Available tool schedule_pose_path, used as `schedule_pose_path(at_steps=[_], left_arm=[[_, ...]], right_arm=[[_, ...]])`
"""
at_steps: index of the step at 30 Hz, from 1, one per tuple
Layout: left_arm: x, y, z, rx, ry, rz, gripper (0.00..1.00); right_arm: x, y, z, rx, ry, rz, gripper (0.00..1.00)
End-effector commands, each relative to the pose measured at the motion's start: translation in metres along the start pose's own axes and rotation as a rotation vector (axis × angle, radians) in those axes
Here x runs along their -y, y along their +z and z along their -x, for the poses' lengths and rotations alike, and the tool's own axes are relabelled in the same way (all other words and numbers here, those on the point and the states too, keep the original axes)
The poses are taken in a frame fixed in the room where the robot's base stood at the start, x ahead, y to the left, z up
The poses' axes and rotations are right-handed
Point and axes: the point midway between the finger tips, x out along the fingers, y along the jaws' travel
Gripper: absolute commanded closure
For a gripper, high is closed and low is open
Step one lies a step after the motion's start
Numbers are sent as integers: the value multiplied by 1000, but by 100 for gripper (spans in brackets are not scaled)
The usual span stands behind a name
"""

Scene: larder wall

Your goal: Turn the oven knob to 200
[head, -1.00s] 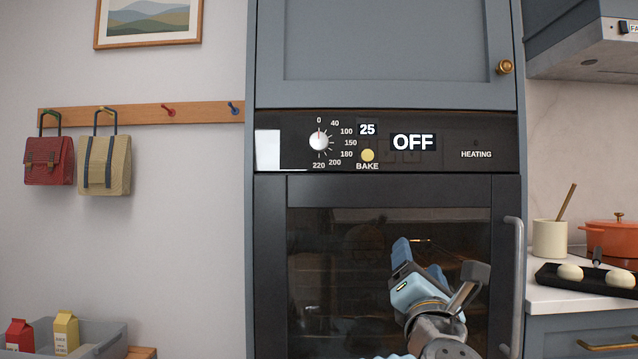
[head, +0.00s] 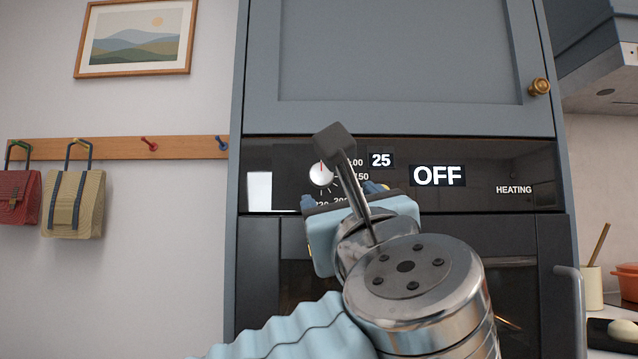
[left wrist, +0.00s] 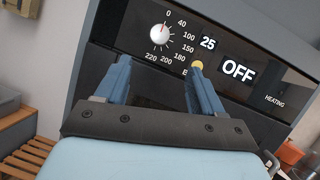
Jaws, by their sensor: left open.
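The oven knob (head: 321,175) is a white dial on the black control panel (head: 480,165), partly covered by my arm in the head view. In the left wrist view the knob (left wrist: 159,35) shows whole, its red mark toward 0, with 200 at the lower part of the scale. The displays read 25 (head: 381,160) and OFF (head: 437,176). My left gripper (left wrist: 158,75) is open and empty; its blue fingers point at the panel, below the knob and apart from it. The yellow bake button (left wrist: 197,64) is beside the right fingertip. My right gripper is not in view.
The oven door handle (head: 571,310) stands out at the right. A cupboard door (head: 390,50) with a brass knob (head: 539,87) is above the panel. Bags (head: 75,195) hang on a wall rail at the left. A wooden slatted bench (left wrist: 25,155) shows at lower left.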

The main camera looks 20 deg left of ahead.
Motion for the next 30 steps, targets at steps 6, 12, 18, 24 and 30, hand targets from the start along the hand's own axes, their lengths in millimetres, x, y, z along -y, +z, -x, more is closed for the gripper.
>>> schedule_pose_path(at_steps=[6, 12, 18, 24, 30], left_arm=[[0, 2, -29, 0, 4, -1, 32], [0, 4, -77, 0, 4, -1, 32], [0, 3, -116, 0, 2, -1, 32], [0, 1, -135, 1, 0, -1, 32], [0, 0, -137, 2, 0, -2, 32]], right_arm=[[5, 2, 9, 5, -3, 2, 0], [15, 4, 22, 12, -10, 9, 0], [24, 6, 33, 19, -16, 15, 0], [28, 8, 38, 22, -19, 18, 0], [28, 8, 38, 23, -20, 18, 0]])
